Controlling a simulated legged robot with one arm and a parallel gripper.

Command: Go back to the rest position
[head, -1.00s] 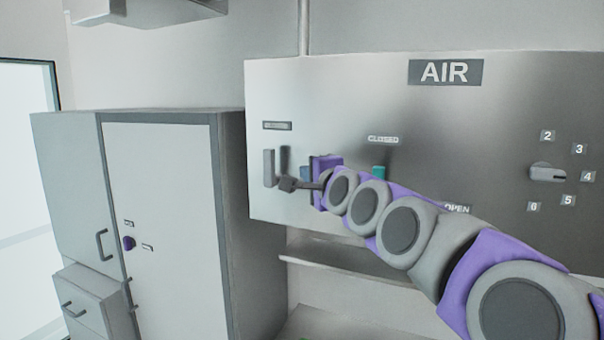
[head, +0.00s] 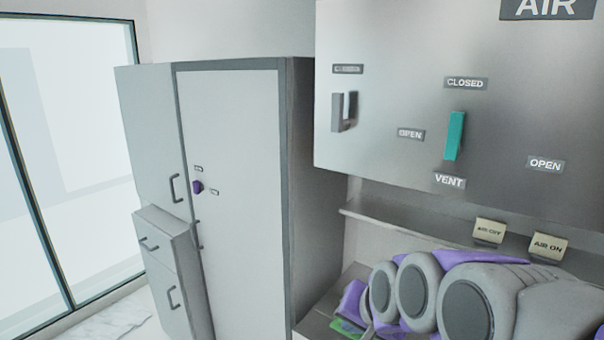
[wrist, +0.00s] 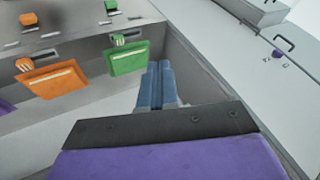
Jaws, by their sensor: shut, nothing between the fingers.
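My gripper (wrist: 157,85) shows in the wrist view as two blue fingers pressed together, with nothing between them. In the head view my arm is folded low at the bottom right, below the wall panel (head: 385,60), and the fingertips cannot be made out there. The gripper is apart from the panel's grey handle (head: 344,112) and teal lever (head: 455,136).
A tall grey cabinet (head: 235,220) with a purple knob (head: 198,187) stands left of the panel. A shelf (head: 400,222) runs beneath the panel. The wrist view shows an orange piece (wrist: 52,82) and a green piece (wrist: 128,60) left of the fingers.

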